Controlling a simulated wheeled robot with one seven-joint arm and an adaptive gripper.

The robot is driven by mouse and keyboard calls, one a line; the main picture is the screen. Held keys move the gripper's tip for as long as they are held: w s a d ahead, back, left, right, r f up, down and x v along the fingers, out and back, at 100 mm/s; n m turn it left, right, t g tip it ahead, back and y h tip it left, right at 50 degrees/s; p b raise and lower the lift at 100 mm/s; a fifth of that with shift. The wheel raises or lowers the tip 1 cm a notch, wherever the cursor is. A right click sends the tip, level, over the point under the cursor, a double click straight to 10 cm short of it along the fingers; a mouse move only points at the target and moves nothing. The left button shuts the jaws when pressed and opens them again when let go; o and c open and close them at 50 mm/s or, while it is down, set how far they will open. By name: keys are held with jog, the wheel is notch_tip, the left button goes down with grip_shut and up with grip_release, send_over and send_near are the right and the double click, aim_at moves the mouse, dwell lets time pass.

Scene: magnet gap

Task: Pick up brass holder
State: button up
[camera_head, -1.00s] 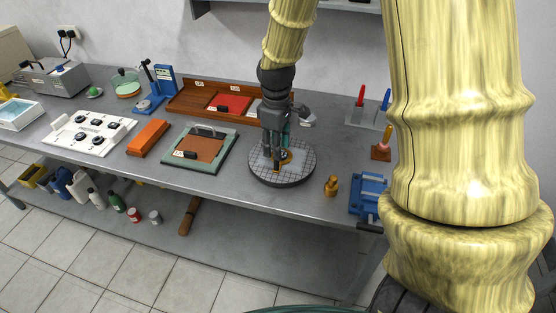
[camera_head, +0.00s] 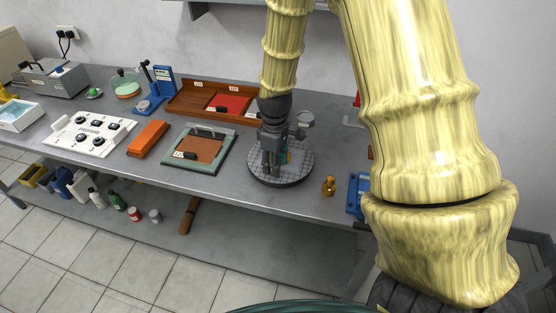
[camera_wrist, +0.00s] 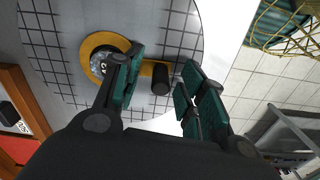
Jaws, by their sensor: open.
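The brass holder (camera_wrist: 104,42) lies on a round grey grid plate (camera_head: 300,176) on the bench. In the wrist view it is a brass-coloured ring with a short arm that ends at a black cylindrical knob (camera_wrist: 160,80). My gripper (camera_wrist: 160,88) is open above the plate, with one teal-padded finger on each side of the knob; contact cannot be told. The left finger covers part of the ring. In the head view my gripper (camera_head: 274,168) hangs over the plate and mostly hides the holder.
A small brass figure-shaped piece (camera_head: 329,187) stands right of the plate, near the bench's front edge. A blue device (camera_head: 356,194) is farther right, partly behind my arm. A green-framed tray (camera_head: 226,158) lies left of the plate. A wooden tray (camera_head: 185,102) stands behind.

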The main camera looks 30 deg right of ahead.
grip_shut()
jog(key=shift+r, duration=0.1)
dwell(0.4)
